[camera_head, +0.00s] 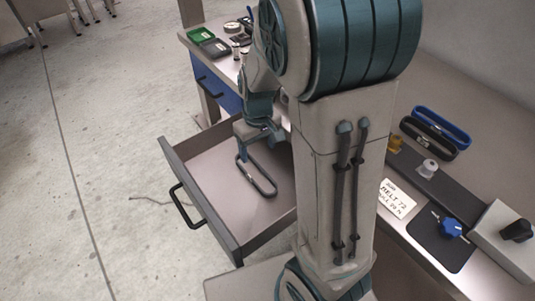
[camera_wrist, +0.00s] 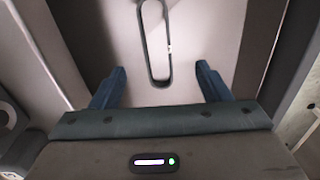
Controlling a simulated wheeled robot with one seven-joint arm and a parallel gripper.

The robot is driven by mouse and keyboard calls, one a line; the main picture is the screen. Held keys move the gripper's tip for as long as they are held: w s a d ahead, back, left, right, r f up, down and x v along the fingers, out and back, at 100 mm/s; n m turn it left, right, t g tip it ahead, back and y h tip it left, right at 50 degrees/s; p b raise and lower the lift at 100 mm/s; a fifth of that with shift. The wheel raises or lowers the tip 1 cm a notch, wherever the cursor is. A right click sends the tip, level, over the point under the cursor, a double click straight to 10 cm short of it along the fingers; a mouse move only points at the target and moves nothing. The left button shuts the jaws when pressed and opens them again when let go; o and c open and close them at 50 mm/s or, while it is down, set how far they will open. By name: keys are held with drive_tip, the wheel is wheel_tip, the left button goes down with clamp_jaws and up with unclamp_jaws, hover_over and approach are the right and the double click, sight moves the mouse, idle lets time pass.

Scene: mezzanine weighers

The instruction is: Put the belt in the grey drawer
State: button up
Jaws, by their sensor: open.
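The grey drawer (camera_head: 182,168) is pulled out from the bench, with a dark handle on its front. A dark, narrow belt loop (camera_head: 270,193) is inside it and appears to lie flat on the pale drawer floor. The same belt shows in the wrist view (camera_wrist: 161,84), ahead of the fingers and roughly centred between them. My gripper (camera_wrist: 161,70) is open, with its two blue fingers spread and nothing between them touching the belt. In the head view my gripper (camera_head: 256,135) is over the drawer, partly hidden by my arm.
A blue belt loop (camera_head: 443,117) and a black belt loop (camera_head: 431,142) lie on the bench at right. Near them are a lettered card (camera_head: 397,199) and a blue knob (camera_head: 451,228) on a dark plate. A green tray (camera_head: 200,35) is at the far end.

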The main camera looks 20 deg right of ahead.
drive_tip(key=s+r+m+t, duration=0.2)
drive_tip(key=s+r+m, duration=0.1)
drive_tip(key=s+r, duration=0.8)
drive_tip(key=shift+s, duration=0.9)
